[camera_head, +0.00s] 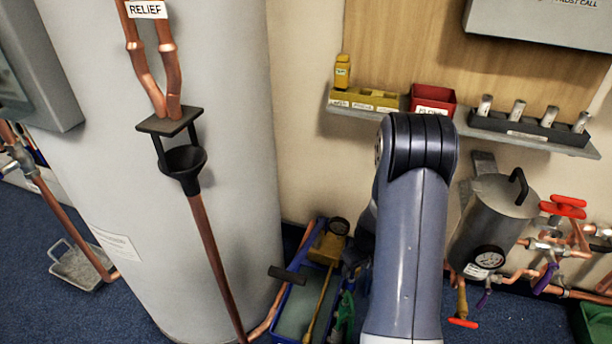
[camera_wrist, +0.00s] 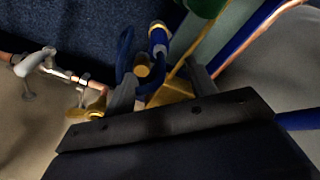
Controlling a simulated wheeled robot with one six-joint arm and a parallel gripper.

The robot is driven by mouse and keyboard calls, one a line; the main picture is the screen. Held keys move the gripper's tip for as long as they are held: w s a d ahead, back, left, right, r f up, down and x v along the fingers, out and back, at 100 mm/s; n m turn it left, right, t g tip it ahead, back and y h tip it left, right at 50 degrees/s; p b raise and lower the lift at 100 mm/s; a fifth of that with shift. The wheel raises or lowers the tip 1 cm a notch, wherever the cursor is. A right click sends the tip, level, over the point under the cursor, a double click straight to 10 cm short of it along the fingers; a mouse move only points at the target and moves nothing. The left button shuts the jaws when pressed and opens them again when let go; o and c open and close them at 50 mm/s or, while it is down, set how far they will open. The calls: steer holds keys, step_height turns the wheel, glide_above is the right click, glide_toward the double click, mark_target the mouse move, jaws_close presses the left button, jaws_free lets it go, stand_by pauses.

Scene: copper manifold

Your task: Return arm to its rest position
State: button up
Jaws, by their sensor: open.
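My arm (camera_head: 408,250) rises in the middle of the head view and bends at its dark ribbed joint. My gripper (camera_wrist: 162,84) shows in the wrist view with its two grey fingers apart. In the head view the gripper is mostly hidden behind the arm, low beside the blue tray (camera_head: 281,327). A brass-yellow part (camera_wrist: 172,93) and a blue-handled tool (camera_wrist: 126,58) show past and between the fingers. I cannot tell whether the fingers touch them.
The blue tray holds a yellow tool with a gauge (camera_head: 339,226). A grey tank (camera_head: 130,180) and copper pipe (camera_head: 212,255) stand left. A shelf (camera_head: 540,141) with a red bin (camera_head: 432,100) is behind. A steel vessel (camera_head: 490,225) and red-handled valves (camera_head: 563,206) are right.

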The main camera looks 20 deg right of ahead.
mark_target(350, 283)
steer(key=f+b, duration=0.1)
steer(key=f, duration=0.2)
steer(key=w+f+b, duration=0.1)
steer(key=f+b, duration=0.1)
steer(key=f, duration=0.1)
steer(key=f+b, duration=0.1)
steer(key=f, duration=0.2)
steer(key=shift+w+a+f, duration=0.15)
steer(key=shift+w+f, duration=0.05)
steer(key=shift+f, duration=0.2)
steer(key=shift+r, duration=0.35)
